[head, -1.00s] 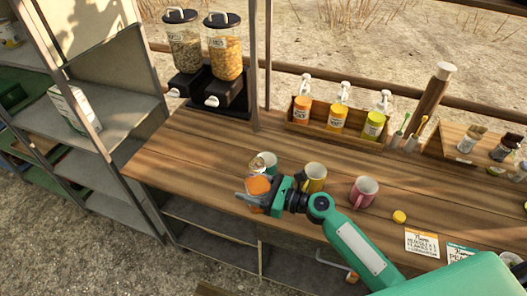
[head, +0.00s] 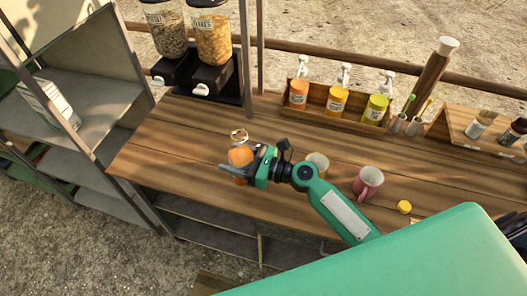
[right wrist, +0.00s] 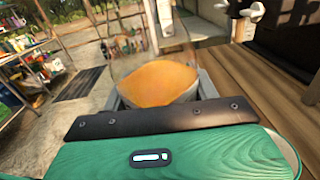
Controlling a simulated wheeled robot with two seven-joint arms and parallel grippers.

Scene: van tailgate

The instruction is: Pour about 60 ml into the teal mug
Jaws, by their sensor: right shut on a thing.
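My right gripper (head: 250,168) is shut on a clear glass vessel of orange liquid (head: 240,156), at the left part of the wooden counter. In the right wrist view the vessel (right wrist: 158,82) stands between the fingers, roughly upright, with the liquid low inside it. I cannot make out the teal mug in the head view; the gripper and vessel cover the area where it stood. A pale curved rim (right wrist: 290,146) shows at the lower right of the wrist view; I cannot tell whose it is. My left gripper is not in view.
A yellow mug (head: 318,162), partly behind my right arm, and a pink mug (head: 368,183) stand to the right. A yellow lid (head: 404,207) lies beyond them. Dispensers (head: 212,38) and a bottle crate (head: 335,118) line the back. The counter's left part is clear.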

